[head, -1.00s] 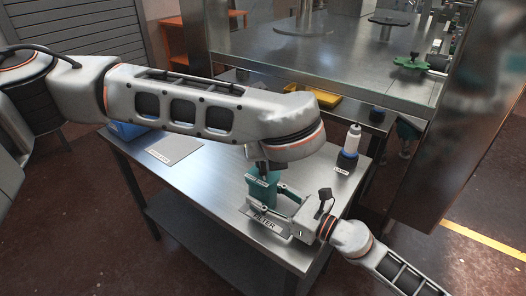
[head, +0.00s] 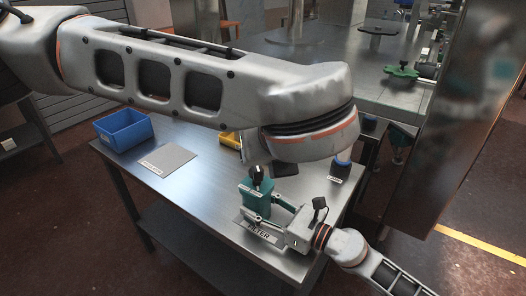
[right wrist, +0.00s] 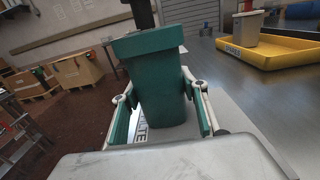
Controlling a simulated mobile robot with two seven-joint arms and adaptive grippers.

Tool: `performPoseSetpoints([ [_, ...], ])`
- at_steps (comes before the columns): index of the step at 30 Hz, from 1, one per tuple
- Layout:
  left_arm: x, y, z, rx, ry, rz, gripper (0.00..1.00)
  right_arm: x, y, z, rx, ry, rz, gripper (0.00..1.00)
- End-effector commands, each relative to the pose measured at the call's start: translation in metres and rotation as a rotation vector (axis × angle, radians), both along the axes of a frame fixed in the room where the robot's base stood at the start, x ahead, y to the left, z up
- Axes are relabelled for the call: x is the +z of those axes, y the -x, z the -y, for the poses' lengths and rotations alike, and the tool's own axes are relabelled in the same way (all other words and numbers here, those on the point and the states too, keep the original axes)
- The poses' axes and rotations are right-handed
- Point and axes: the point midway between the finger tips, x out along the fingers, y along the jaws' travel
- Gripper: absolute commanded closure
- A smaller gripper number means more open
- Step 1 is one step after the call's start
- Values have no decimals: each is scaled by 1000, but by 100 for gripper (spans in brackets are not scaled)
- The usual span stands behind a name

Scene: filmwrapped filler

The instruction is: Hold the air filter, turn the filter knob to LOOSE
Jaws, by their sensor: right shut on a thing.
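The air filter (head: 256,197) is a teal block standing upright on the near right of the steel table, beside a FILTER label (head: 257,232). Its black knob (head: 257,174) is on top; the pointer's setting is too small to read. My right gripper (head: 262,208) is shut on the filter's body from the right. The right wrist view shows its fingers (right wrist: 161,112) on both sides of the teal body (right wrist: 155,70). My left gripper (head: 268,162) hangs just above and behind the knob, apparently apart from it. My left wrist hides most of its fingers.
A blue bin (head: 124,131) and a grey plate (head: 168,160) lie on the table's left. A yellow tray (head: 230,139) is partly hidden behind my left wrist. The table's middle is clear.

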Motion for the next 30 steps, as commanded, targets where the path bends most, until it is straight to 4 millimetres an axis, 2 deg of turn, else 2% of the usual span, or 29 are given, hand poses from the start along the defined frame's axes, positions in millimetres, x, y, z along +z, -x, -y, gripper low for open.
performPoseSetpoints([
  [1, 0, 0, 0, 0, 0, 0, 68, 0, 0, 0, 0, 0, 0, 85],
  [2, 0, 0, 0, 0, 0, 0, 68, 0, 0, 0, 0, 0, 0, 54],
  [4, 0, 0, 0, 0, 0, 0, 68, 0, 0, 0, 0, 0, 0, 37],
  [17, 0, 0, 0, 0, 0, 0, 68, -1, 3, 5, -1, 0, -2, 37],
  [20, 0, 0, 0, 0, 0, 0, 68, -1, 10, 14, -1, 1, -2, 37],
  [30, 0, 0, 0, 0, 0, 0, 68, -2, 50, 69, -1, 1, -3, 37],
])
